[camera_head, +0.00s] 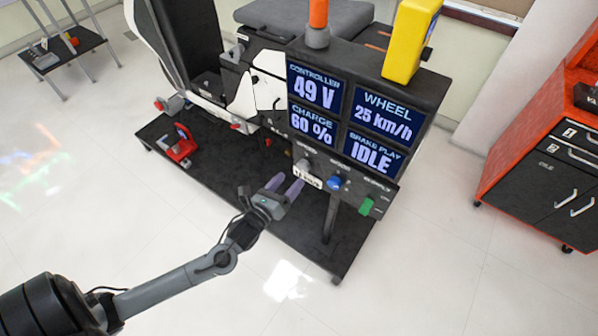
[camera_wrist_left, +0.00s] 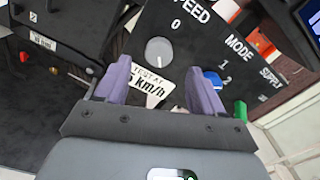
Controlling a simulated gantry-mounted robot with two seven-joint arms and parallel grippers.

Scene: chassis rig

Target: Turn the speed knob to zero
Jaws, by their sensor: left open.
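The grey round speed knob (camera_wrist_left: 158,50) shows in the left wrist view under the words SPEED and 0, on a black panel. The wheel display (camera_head: 384,113) reads 25 km/h. A white tag (camera_wrist_left: 152,82) marked TEST AT and km/h is below the knob, partly behind my fingers. My left gripper (camera_head: 285,186) is open, with purple fingers, in front of and below the knob. In the wrist view the knob is beyond the fingertips (camera_wrist_left: 160,78), apart from them. My right gripper is out of view.
A blue mode knob (camera_head: 334,183) and a green supply switch (camera_head: 366,206) sit right of the speed knob. The other screens (camera_head: 313,88) read 49 V, 60 % and IDLE. A black platform (camera_head: 315,250) lies below. A red cabinet (camera_head: 540,150) stands right; the floor between is clear.

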